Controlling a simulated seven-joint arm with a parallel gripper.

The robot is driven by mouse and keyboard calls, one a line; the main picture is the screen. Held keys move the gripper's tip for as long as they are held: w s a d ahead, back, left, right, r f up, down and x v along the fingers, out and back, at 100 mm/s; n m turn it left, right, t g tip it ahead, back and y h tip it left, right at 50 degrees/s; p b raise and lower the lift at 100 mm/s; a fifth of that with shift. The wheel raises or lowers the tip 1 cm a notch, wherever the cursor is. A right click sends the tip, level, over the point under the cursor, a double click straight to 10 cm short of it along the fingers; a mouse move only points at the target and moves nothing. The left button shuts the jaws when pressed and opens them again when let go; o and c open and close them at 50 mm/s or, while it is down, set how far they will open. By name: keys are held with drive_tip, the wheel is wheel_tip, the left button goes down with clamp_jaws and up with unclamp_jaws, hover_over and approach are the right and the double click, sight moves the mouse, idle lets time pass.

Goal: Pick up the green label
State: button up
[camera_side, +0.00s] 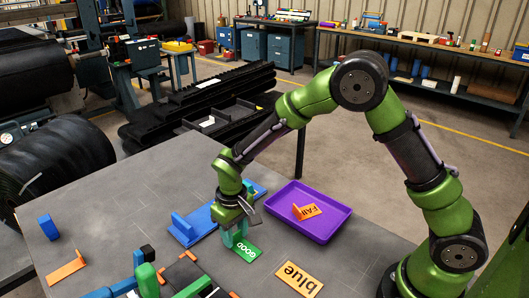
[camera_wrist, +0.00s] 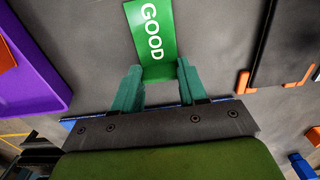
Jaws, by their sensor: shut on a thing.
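The green label (camera_side: 246,251), with GOOD in white letters, is at the grey table near the middle of the side view. It also shows at the top of the wrist view (camera_wrist: 153,28). My gripper (camera_side: 234,238) is over the label's left end in the side view, its teal fingers pointing down. In the wrist view my gripper (camera_wrist: 158,74) has one finger on each side of the label's near end and is shut on it. I cannot tell whether the label is clear of the table.
A purple tray (camera_side: 336,228) holding an orange FAIL label (camera_side: 306,211) stands to the right. An orange label reading blue (camera_side: 299,279) lies in front. Blue parts (camera_side: 183,229) lie behind my gripper. More blocks, an orange piece (camera_side: 67,267) and a dark panel are at the left and front.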

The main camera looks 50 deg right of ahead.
sight(235, 233)
drive_tip(key=shift+r, duration=0.1)
drive_tip(key=shift+r, duration=0.55)
wheel_tip(235, 233, up, 2)
drive_tip(key=shift+r, duration=0.2)
drive_tip(key=s+d, duration=0.1)
drive_tip(key=s, duration=0.4)
drive_tip(key=s+d+r, duration=0.1)
drive_tip(key=s+d, duration=0.1)
drive_tip(key=s, duration=0.3)
drive_tip(key=s+d, duration=0.1)
drive_tip(key=s, duration=0.4)
drive_tip(key=shift+s+d+r, duration=0.15)
drive_tip(key=shift+d, duration=0.25)
